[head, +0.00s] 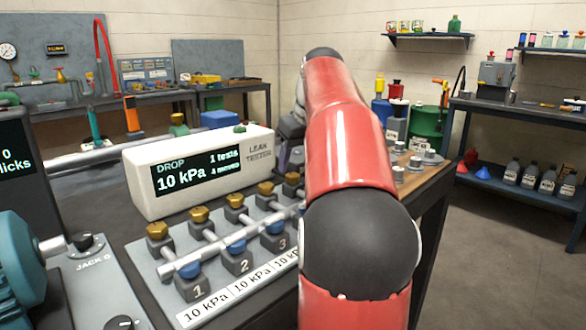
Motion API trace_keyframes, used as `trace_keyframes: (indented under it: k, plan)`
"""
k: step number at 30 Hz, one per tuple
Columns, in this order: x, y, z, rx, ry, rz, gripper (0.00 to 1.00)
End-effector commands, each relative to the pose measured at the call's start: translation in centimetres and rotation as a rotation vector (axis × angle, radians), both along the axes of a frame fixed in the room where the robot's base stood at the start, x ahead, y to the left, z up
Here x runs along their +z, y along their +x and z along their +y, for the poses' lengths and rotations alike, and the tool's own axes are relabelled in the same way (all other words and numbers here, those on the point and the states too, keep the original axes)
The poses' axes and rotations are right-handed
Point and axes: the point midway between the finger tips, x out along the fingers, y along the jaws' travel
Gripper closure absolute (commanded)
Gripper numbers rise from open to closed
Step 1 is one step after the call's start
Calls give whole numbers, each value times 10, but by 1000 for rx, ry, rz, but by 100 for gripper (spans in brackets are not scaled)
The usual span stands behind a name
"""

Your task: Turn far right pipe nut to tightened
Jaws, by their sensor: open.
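A row of brass hex pipe nuts sits on grey fittings along a light panel, rising from a near-left nut (157,230) to the rightmost one I can see, the far right nut (291,178). That nut is right beside my red arm, which may hide more of the row. I cannot tell how tight it is. My gripper (287,160) shows only as a dark part behind the arm, above and beyond that nut. Its jaws are open, but the fingertips are mostly hidden. I cannot tell whether it touches anything.
The leak tester (200,172) stands behind the nuts, its screen reading "DROP 10 kPa". Blue knobs (190,270) and numbered blocks line the panel's front. A teal motor (20,270) is at left. Metal parts (415,162) lie right of my arm. The floor (500,270) at right is clear.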

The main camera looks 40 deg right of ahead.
Motion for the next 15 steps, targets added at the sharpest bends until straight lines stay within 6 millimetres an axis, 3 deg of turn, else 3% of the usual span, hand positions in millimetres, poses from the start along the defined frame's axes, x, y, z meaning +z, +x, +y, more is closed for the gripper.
trace_keyframes:
  k: [6,15]
  plan:
    - [-25,10,-1,-1,1,2,48]
    - [-30,12,-1,0,-1,0,48]
